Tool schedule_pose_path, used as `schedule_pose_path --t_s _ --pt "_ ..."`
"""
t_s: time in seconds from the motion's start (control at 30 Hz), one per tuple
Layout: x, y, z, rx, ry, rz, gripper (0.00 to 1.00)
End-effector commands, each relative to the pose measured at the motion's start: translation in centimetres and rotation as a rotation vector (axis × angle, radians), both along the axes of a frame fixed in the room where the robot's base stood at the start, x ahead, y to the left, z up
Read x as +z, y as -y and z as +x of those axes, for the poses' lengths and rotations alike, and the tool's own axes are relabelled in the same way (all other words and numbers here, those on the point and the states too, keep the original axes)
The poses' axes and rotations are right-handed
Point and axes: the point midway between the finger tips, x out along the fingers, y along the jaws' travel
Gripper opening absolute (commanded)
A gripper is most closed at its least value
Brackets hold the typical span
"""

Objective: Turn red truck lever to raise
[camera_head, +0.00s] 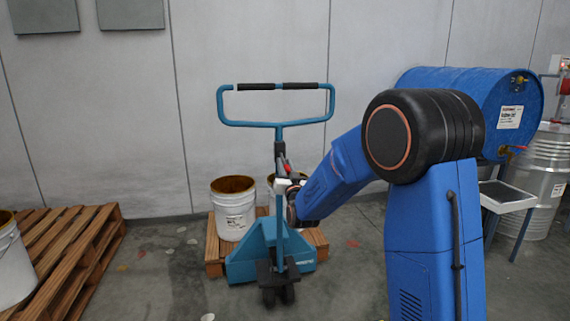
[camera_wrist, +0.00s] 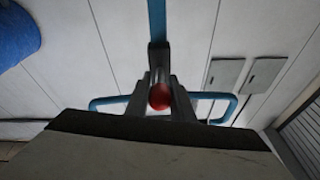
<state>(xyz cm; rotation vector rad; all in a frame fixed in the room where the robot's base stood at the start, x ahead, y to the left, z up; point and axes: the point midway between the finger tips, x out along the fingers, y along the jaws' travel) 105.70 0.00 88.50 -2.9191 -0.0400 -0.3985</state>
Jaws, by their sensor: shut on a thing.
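The teal pallet truck (camera_head: 270,246) stands at the centre of the head view, its upright shaft topped by a loop handle (camera_head: 276,121) with black grips. The red lever (camera_head: 289,168) shows as a small red piece on the shaft below the handle. In the wrist view the lever's round red end (camera_wrist: 160,96) sits between the two dark fingers of my gripper (camera_wrist: 160,103). My gripper is shut on the lever. In the head view my gripper (camera_head: 285,184) is at the shaft, partly hidden by my own arm.
A white bucket (camera_head: 233,212) stands on a low wooden pallet (camera_head: 214,250) behind the truck. Another wooden pallet (camera_head: 70,246) and a white bucket (camera_head: 12,270) are at the left. A blue drum (camera_head: 447,82) lies at the right. Floor is free in front of the truck.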

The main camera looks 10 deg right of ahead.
Motion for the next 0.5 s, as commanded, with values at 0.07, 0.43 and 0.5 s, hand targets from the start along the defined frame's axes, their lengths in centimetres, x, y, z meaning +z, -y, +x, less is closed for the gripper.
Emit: schedule_pose_path --t_s 0.07,0.43,0.5 --pt "-0.6 0.0 0.2 0.0 0.038 -0.001 0.0" --pt "-1.6 0.0 0.6 -0.001 0.192 -0.001 0.0" --pt "-1.7 0.0 0.6 -0.001 0.207 -0.001 0.0"
